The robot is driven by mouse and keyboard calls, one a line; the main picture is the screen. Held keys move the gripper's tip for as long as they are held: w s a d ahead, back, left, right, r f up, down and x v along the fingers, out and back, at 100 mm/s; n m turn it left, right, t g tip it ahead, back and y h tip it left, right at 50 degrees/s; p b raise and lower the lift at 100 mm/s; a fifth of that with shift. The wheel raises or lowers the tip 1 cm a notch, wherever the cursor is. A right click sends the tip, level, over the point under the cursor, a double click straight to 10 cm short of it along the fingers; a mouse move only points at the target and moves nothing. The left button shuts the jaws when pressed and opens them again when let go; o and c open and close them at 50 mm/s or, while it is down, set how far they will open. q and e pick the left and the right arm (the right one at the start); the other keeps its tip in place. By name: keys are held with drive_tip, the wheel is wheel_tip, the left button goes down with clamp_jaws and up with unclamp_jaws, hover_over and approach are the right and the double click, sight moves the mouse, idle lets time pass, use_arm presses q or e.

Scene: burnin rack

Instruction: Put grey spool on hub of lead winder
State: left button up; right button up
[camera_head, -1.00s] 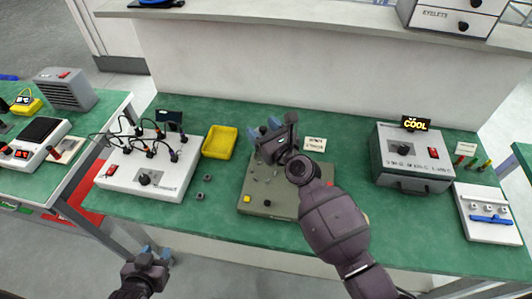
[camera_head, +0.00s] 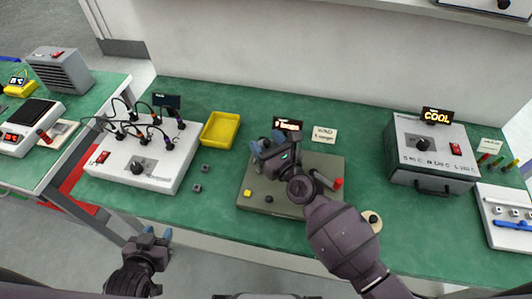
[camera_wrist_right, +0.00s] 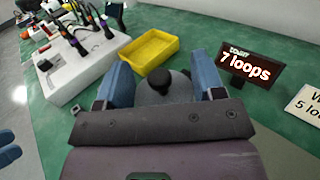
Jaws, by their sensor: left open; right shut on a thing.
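The lead winder (camera_head: 285,208) is the olive-grey box in the middle of the bench, with a yellow button, dark knobs and a red-handled part at its right. My right gripper (camera_head: 266,143) is low over the winder's back left part. In the right wrist view its blue fingers are shut on a round grey piece, the grey spool (camera_wrist_right: 178,94). A black knob-like piece stands up at the spool's middle. I cannot tell whether the spool is seated on the hub, as the gripper hides its underside. My left gripper (camera_head: 152,240) is open and empty in front of the bench.
A sign reading 7 loops (camera_wrist_right: 247,67) stands behind the winder. A yellow tray (camera_head: 221,131) and a white box with cables (camera_head: 140,165) are to the left. A tan disc (camera_head: 372,219) lies to the right of the winder. An oven-like box (camera_head: 432,150) stands further right.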

wheel_tip(320, 180, down, 4)
drive_tip(key=b, duration=0.3)
drive_tip(key=shift+f, duration=0.15)
use_arm(q)
drive_tip(key=f, duration=0.4)
drive_tip(key=shift+s+a+f, duration=0.1)
drive_tip(key=shift+a+f, duration=0.2)
drive_tip(key=shift+a, duration=0.1)
drive_tip(key=shift+r, duration=0.1)
use_arm(e)
drive_tip(key=o, duration=0.9)
drive_tip(key=b+v, duration=0.1)
drive_tip(key=v, duration=1.1)
use_arm(q)
drive_tip(key=shift+s+f, duration=0.1)
drive_tip(key=shift+f, duration=0.4)
